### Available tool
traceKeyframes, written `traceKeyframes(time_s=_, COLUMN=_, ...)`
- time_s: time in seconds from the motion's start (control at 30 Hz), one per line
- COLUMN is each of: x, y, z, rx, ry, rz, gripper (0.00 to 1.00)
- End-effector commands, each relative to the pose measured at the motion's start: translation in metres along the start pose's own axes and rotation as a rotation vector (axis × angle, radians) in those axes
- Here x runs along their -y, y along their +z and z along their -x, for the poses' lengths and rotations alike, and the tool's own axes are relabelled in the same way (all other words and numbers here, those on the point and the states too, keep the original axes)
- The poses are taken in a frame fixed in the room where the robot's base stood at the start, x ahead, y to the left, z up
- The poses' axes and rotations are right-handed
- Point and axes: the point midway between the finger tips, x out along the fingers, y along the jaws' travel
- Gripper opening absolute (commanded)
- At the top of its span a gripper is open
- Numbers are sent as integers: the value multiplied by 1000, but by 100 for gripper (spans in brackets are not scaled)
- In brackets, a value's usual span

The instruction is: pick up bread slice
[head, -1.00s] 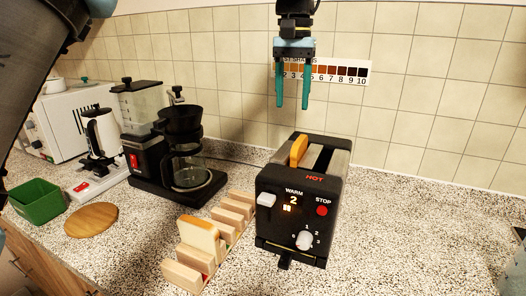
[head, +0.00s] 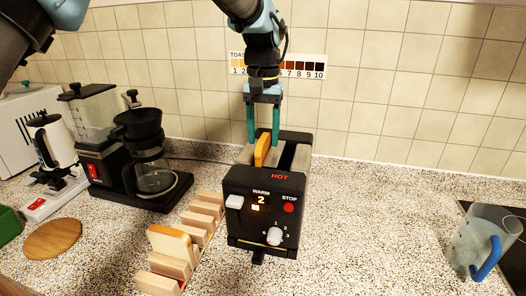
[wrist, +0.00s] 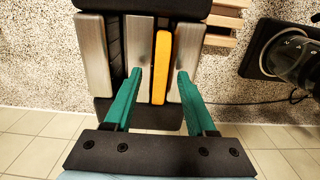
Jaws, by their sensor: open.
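A bread slice (head: 262,150) stands upright in the left slot of the black and steel toaster (head: 262,205), its top edge sticking out. In the wrist view the bread slice (wrist: 161,68) shows as an orange-yellow strip between the two teal fingers. My gripper (head: 263,140) is open and above the toaster, with a finger on each side of the slice and apart from it. A second bread slice (head: 170,243) stands in the wooden rack (head: 205,216) left of the toaster.
A coffee maker (head: 150,165), a kettle (head: 55,150) and a round wooden board (head: 53,238) stand at the left. A clear jug with a blue handle (head: 478,245) is at the right. The tiled wall is close behind.

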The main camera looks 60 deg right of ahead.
Motion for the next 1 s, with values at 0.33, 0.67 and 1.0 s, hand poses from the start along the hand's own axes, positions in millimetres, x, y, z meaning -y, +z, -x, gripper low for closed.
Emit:
traceKeyframes(time_s=0.33, x=0, y=0, z=-9, rx=0, ry=0, rz=0, gripper=54)
traceKeyframes(time_s=0.67, x=0, y=0, z=-8, rx=0, ry=0, rz=0, gripper=17)
traceKeyframes(time_s=1.0, x=0, y=0, z=-8, rx=0, ry=0, rz=0, gripper=0)
